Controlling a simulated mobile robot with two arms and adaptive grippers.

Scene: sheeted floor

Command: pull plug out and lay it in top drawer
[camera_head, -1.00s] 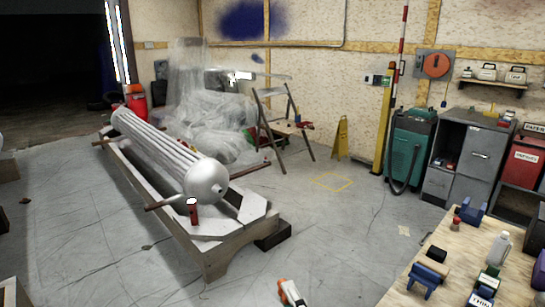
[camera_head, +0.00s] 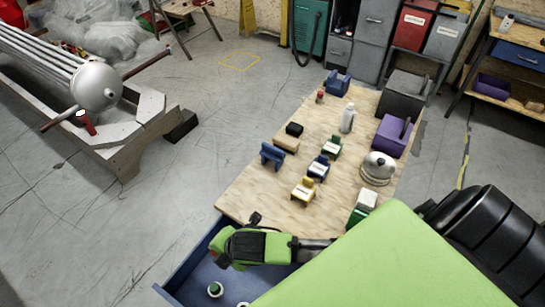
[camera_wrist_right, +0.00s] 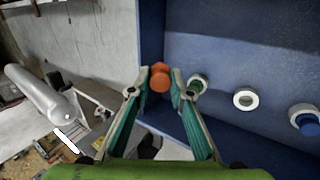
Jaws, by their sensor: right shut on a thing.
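My right gripper (camera_wrist_right: 159,92) is shut on an orange plug (camera_wrist_right: 159,76), which shows between its fingertips in the right wrist view. In the head view this gripper (camera_head: 222,257) hangs over the open blue drawer (camera_head: 192,262) at the bench front; the plug cannot be made out there. A green-centred white ring (camera_wrist_right: 197,84) is just right of the fingers, with an empty-looking white ring (camera_wrist_right: 245,100) and a blue-centred one (camera_wrist_right: 305,119) farther right. My left gripper is not in view.
The wooden bench top (camera_head: 250,190) holds blue (camera_head: 272,156) and yellow (camera_head: 303,191) blocks, a white bottle (camera_head: 348,118), a metal dome (camera_head: 378,167) and a purple box (camera_head: 393,136).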

